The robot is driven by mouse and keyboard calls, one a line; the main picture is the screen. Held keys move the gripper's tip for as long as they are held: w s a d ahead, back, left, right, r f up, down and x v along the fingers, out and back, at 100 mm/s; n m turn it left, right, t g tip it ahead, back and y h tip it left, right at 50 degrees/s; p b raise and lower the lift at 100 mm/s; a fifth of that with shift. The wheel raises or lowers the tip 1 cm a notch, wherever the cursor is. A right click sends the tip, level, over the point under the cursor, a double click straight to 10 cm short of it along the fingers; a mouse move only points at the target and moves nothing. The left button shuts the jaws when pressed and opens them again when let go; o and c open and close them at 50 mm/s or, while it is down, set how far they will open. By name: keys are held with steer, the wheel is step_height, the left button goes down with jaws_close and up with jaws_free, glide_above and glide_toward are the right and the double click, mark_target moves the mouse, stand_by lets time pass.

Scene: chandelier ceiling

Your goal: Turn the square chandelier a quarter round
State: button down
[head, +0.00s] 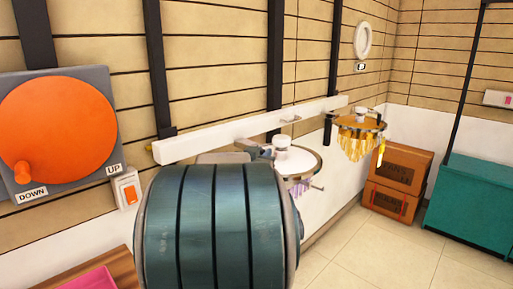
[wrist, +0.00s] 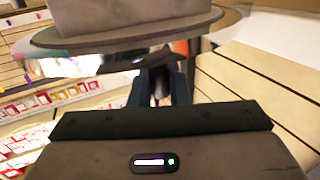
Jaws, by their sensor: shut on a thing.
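The nearer chandelier (head: 299,160) hangs under the white rail, with a pale hub, a ring and purple drops. Its left part is hidden behind my arm, and no square outline shows. My gripper (head: 262,151) is at its left side, small and partly hidden in the head view. In the wrist view, my gripper's dark fingers (wrist: 160,84) are shut on part of the chandelier just beneath a pale block and rounded plate (wrist: 130,36). The exact part held is hard to see. A farther chandelier (head: 357,138) with amber drops hangs to the right.
A white rail (head: 230,130) runs along the slatted wall. An orange dial (head: 58,130) marked DOWN and UP is at left, with a switch (head: 127,189) beside it. Brown boxes (head: 398,178) and a teal cabinet (head: 475,203) stand at right. The tiled floor between is clear.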

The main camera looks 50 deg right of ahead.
steer(key=shift+w, duration=0.15)
stand_by(0.5)
steer(key=c, duration=1.4)
jaws_free()
steer(key=shift+c, duration=0.2)
steer(key=shift+p, duration=0.3)
steer(key=shift+a, duration=0.1)
steer(key=v, duration=1.3)
steer(key=shift+a+p, duration=0.3)
steer(key=shift+p, duration=0.05)
steer(key=shift+w, duration=0.1)
